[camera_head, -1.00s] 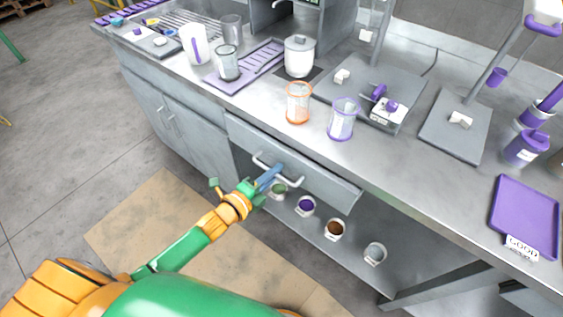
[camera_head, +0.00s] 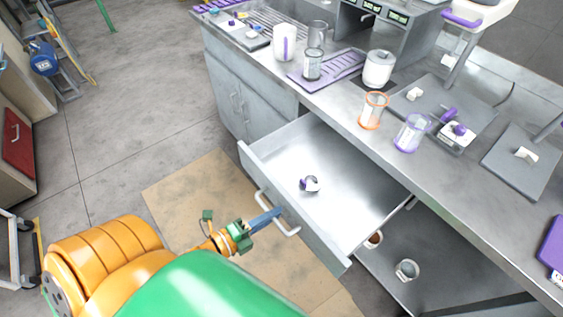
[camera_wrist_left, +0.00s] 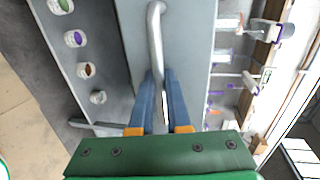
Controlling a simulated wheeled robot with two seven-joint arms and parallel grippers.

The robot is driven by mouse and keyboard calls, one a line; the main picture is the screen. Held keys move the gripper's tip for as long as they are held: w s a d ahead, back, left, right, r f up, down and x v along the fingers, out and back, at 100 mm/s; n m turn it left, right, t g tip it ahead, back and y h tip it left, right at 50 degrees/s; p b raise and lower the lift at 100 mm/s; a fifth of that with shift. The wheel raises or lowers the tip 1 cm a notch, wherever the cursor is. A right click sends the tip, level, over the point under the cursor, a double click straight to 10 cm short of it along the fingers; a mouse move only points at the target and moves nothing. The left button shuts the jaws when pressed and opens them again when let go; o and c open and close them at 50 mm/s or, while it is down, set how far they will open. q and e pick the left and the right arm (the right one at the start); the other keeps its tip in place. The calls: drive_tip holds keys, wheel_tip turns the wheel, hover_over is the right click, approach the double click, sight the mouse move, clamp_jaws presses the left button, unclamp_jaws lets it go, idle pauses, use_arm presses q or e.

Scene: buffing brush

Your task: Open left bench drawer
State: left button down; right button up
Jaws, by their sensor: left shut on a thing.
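The left bench drawer (camera_head: 340,175) stands pulled far out from under the worktop, its inside in view. Its front carries a curved metal handle (camera_head: 290,228). My left gripper (camera_head: 270,217) is at this handle, its blue fingers shut on the bar. In the left wrist view the handle (camera_wrist_left: 155,35) runs down between the two blue fingers (camera_wrist_left: 160,105). A small white and purple object (camera_head: 309,183) lies on the drawer's floor. My right gripper is not in view.
The worktop holds an orange-rimmed beaker (camera_head: 373,109), a purple-rimmed beaker (camera_head: 411,132), a white pot (camera_head: 378,68) and a purple rack (camera_head: 330,68). Cups (camera_head: 406,269) stand on the shelf below. Brown matting (camera_head: 190,195) and clear floor lie in front of the bench.

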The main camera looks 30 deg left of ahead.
use_arm(q)
drive_tip(key=shift+s+a, duration=0.3)
drive_tip(key=shift+s, duration=0.4)
drive_tip(key=c, duration=0.9)
unclamp_jaws()
drive_tip(key=v, duration=0.7)
drive_tip(key=shift+b, duration=0.3)
